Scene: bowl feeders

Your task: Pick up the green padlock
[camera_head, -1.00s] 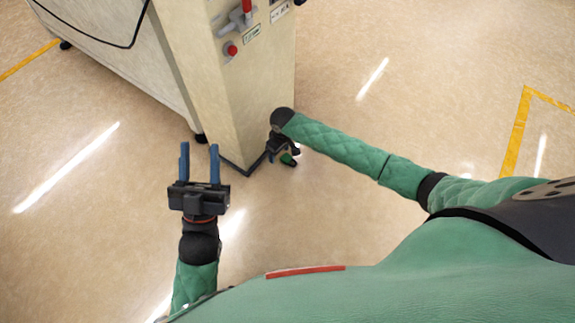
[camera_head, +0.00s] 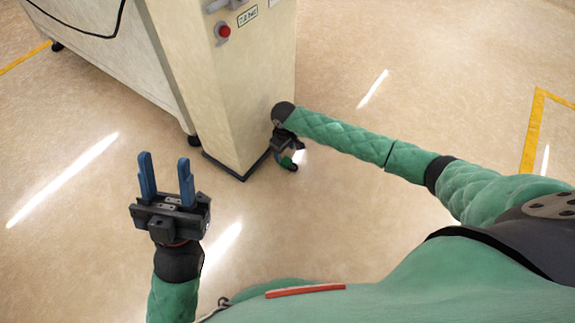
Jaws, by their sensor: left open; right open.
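My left gripper (camera_head: 165,178) is at the lower left, over the floor. Its two blue fingers stand apart, point up the picture, and hold nothing. My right gripper (camera_head: 287,148) is near the foot of the beige machine, at the end of the green-sleeved arm. It is small and dark, and its fingertips are hard to make out. A small green and dark piece (camera_head: 287,161) shows at its lower side. I cannot tell whether this piece is the padlock or part of the gripper. No green padlock can be clearly made out anywhere else.
A tall beige machine column (camera_head: 225,85) with a red button (camera_head: 223,31) stands at the top centre, joined to a long cabinet (camera_head: 105,45) on the left. Yellow floor lines (camera_head: 533,130) show at the right. The glossy floor (camera_head: 400,120) is otherwise clear.

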